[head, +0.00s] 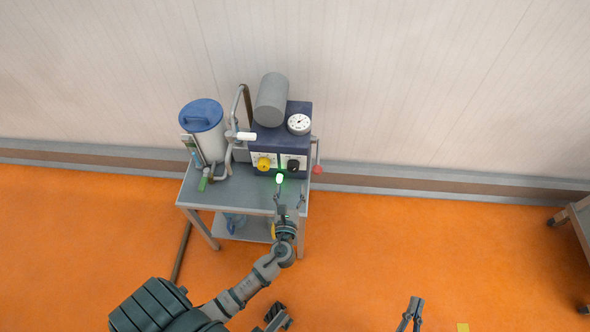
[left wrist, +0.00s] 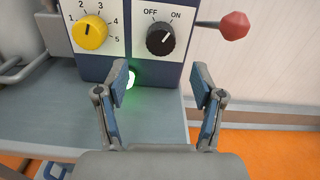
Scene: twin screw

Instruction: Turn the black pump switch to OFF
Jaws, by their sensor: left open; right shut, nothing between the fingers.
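The black pump switch (left wrist: 160,39) is a round knob on a white plate, with OFF at its upper left and ON at its upper right. Its pale pointer mark appears turned toward ON. It also shows in the head view (head: 293,165) on the front of the dark blue pump unit (head: 264,139). My left gripper (head: 289,200) is open and empty in front of the unit. In the left wrist view its spread fingers (left wrist: 160,82) are below the knob in the picture, apart from it. My right gripper (head: 415,304) is shut and empty, low over the floor.
A yellow numbered dial (left wrist: 90,32) sits left of the switch, and a red-knobbed lever (left wrist: 234,26) sticks out right. A green-glowing light (left wrist: 131,80) is low on the unit. A blue-lidded container (head: 203,125) and pipes stand left on the grey cart (head: 240,196).

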